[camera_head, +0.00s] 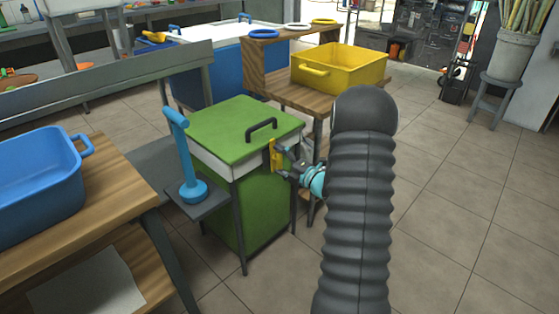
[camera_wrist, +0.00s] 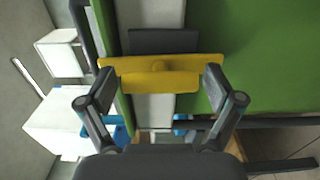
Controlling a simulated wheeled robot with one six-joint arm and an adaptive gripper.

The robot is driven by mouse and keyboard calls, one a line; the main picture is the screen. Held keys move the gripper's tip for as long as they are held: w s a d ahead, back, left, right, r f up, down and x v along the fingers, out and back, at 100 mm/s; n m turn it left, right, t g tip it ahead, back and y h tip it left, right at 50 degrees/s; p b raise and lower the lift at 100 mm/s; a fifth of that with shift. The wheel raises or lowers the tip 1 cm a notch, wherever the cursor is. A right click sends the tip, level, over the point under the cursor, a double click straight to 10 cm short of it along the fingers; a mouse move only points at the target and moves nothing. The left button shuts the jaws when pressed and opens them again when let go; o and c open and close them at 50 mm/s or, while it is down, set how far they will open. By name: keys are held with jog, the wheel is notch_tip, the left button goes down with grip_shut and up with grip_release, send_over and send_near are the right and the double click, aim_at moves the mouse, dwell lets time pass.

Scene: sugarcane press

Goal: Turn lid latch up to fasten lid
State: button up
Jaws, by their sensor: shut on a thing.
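The green press box (camera_head: 240,200) stands in the middle of the head view, with its green lid (camera_head: 225,125) lying closed on top and a dark handle (camera_head: 262,128) on the lid. The yellow lid latch (camera_head: 273,155) is on the box's right side and stands upright, reaching up to the lid's edge. In the wrist view the latch (camera_wrist: 160,74) lies across the picture between my fingertips. My gripper (camera_head: 282,162) is at the latch, with its fingers shut on it; the gripper also shows in the wrist view (camera_wrist: 160,80). My arm hides part of the floor behind.
A blue pestle-like tool (camera_head: 185,160) stands on a small shelf at the box's left. A blue bin (camera_head: 38,185) sits on the wooden table at left. A yellow crate (camera_head: 340,68) sits on a wooden bench behind.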

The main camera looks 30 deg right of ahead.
jog(key=shift+m, duration=0.3)
dwell(0.4)
jog(key=o, duration=0.8)
jog(key=shift+o, duration=0.2)
jog(key=v, duration=1.2)
